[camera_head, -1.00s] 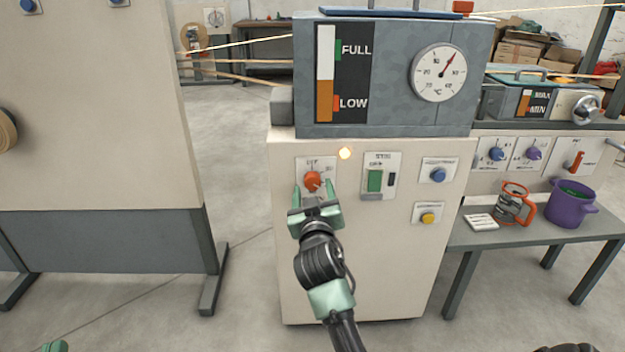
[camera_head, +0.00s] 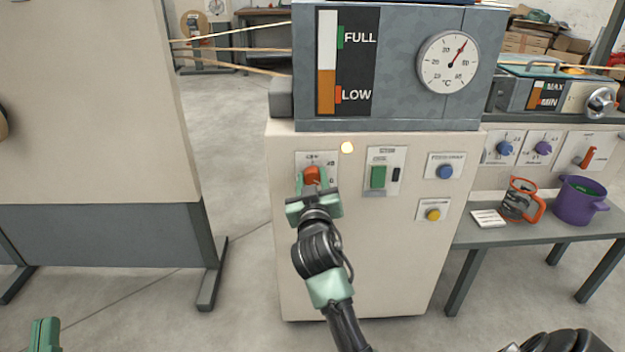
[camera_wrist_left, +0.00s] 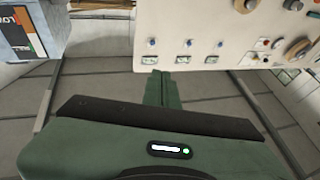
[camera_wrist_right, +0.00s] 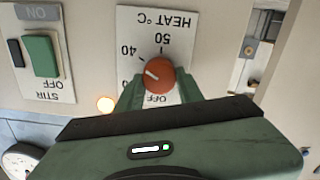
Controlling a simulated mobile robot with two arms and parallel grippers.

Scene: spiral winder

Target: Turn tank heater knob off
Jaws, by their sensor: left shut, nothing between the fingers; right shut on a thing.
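The orange-red heater knob (camera_head: 311,175) sits on a white dial plate on the cream cabinet front. The right wrist view shows the knob (camera_wrist_right: 160,76) upside down, with a HEAT °C scale reading 40, 50 and OFF. Its white pointer line aims left and slightly up in that view, on the side of the 40; the exact setting is hard to tell. My right gripper (camera_head: 312,187) is shut on the knob, one finger on each side. My left gripper (camera_head: 45,333) is shut and empty at the bottom left, away from the cabinet; it also shows in the left wrist view (camera_wrist_left: 166,88).
A lit amber lamp (camera_head: 347,147) is just above and right of the knob. Right of it are a green switch (camera_head: 378,177), a blue button (camera_head: 445,172) and a yellow button (camera_head: 433,214). The tank (camera_head: 400,60) with its thermometer stands on top. Floor is free left of the cabinet.

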